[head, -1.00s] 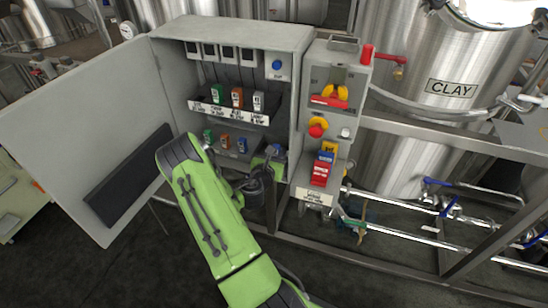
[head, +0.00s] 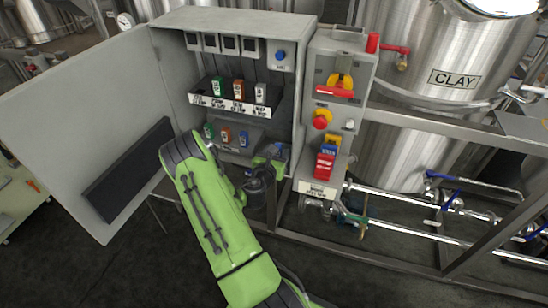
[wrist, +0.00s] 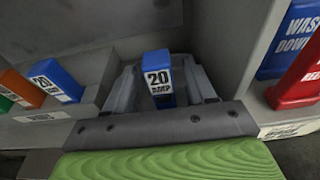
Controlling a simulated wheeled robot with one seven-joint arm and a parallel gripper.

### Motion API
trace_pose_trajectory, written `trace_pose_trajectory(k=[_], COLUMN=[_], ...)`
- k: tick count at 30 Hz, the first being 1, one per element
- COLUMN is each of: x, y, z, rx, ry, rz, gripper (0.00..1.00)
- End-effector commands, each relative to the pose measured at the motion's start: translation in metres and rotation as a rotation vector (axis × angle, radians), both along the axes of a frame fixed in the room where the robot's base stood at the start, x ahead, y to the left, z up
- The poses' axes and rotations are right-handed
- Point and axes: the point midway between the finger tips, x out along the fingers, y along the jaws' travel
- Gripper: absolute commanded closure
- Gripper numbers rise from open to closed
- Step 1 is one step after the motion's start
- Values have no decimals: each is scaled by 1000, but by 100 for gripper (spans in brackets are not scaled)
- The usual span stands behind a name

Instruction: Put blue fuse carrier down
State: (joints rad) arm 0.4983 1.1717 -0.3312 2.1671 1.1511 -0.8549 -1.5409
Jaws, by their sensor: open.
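A blue fuse carrier marked 20 AMP (wrist: 157,78) stands between the fingers of my gripper (wrist: 166,88) in the wrist view. The grey fingers are open, one on each side of it. Its lower end is hidden, so I cannot tell what it rests on. In the head view my gripper (head: 270,158) is low at the right side of the open cabinet, partly hidden by my wrist. Another blue carrier (wrist: 55,82) sits in a holder to the left, beside an orange one (wrist: 20,88); this blue one also shows in the head view (head: 243,139).
The grey cabinet (head: 235,20) has its door (head: 80,110) swung open to the left. A labelled shelf (head: 228,104) holds several fuse carriers above. A box with a red-and-yellow switch (head: 338,85) and red and blue tags (head: 325,165) stands close on the right.

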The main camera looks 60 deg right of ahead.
Motion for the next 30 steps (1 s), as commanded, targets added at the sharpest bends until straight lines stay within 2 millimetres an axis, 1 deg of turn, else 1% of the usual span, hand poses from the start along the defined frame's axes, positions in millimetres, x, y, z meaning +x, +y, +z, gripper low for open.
trace_pose_trajectory(k=[5, 6, 12, 21, 30], x=[-4, -5, -13, -15, -18], y=[37, 47, 92, 111, 116], z=[3, 4, 22, 26, 25], rx=[3, 4, -4, 8, -1], ry=[11, 12, 21, 11, 1], rz=[6, 7, 9, 4, 1], gripper=[45, 45, 45, 45, 45])
